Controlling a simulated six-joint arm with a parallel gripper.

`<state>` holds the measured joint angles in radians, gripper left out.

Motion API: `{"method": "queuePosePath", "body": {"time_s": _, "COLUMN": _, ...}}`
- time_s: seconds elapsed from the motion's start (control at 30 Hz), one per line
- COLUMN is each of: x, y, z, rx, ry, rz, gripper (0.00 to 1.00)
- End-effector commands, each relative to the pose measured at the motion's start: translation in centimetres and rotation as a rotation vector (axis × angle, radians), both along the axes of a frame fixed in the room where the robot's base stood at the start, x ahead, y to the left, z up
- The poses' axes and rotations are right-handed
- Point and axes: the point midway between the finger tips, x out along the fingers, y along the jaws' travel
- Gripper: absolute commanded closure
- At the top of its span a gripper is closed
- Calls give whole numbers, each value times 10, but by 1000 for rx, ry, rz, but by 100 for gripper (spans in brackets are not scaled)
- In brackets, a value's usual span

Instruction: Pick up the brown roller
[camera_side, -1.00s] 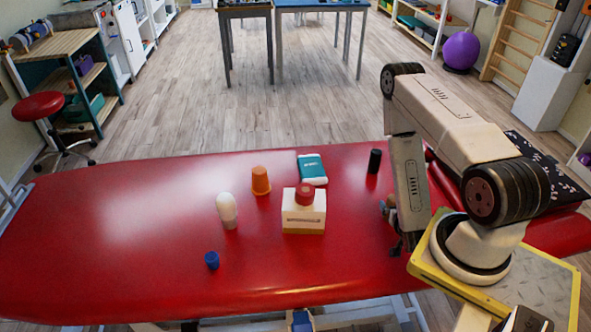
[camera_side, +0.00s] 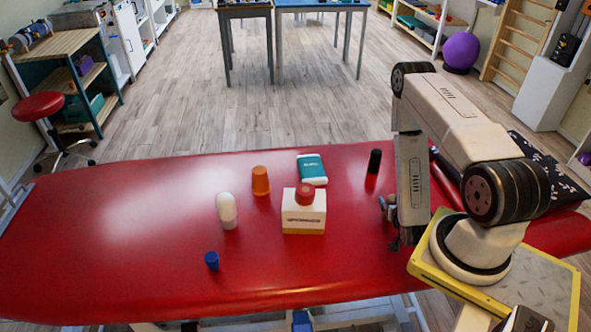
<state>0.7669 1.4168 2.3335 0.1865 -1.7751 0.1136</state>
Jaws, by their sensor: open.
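A dark, almost black upright cylinder (camera_side: 374,161) stands on the red padded table (camera_side: 120,235), near its far edge. It is the most roller-like thing in view; its colour looks black rather than clearly brown. My gripper (camera_side: 390,224) is low over the table's right part, nearer the camera than the cylinder and a little to its right. It is apart from the cylinder. It is open with nothing seen in it, though my own arm link partly hides it.
Left of the cylinder are a teal-and-white packet (camera_side: 312,169), a white box (camera_side: 304,216) with a red cap-like piece (camera_side: 305,194) on top, an orange cup (camera_side: 261,181), a white rounded bottle (camera_side: 227,211) and a small blue cup (camera_side: 212,260). The table's left half is clear.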

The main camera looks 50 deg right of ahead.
Motion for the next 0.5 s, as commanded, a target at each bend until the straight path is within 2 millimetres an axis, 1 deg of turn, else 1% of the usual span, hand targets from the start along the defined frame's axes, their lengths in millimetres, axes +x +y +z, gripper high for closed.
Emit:
{"method": "queuePosePath", "body": {"time_s": 0.2, "x": 11, "y": -21, "z": -9, "rx": -3, "ry": -2, "rz": -2, "gripper": 1}}
{"method": "queuePosePath", "body": {"time_s": 0.3, "x": 17, "y": -29, "z": -13, "rx": -2, "ry": -1, "rz": -3, "gripper": 1}}
{"method": "queuePosePath", "body": {"time_s": 0.5, "x": 21, "y": -35, "z": -16, "rx": 0, "ry": 2, "rz": -3, "gripper": 1}}
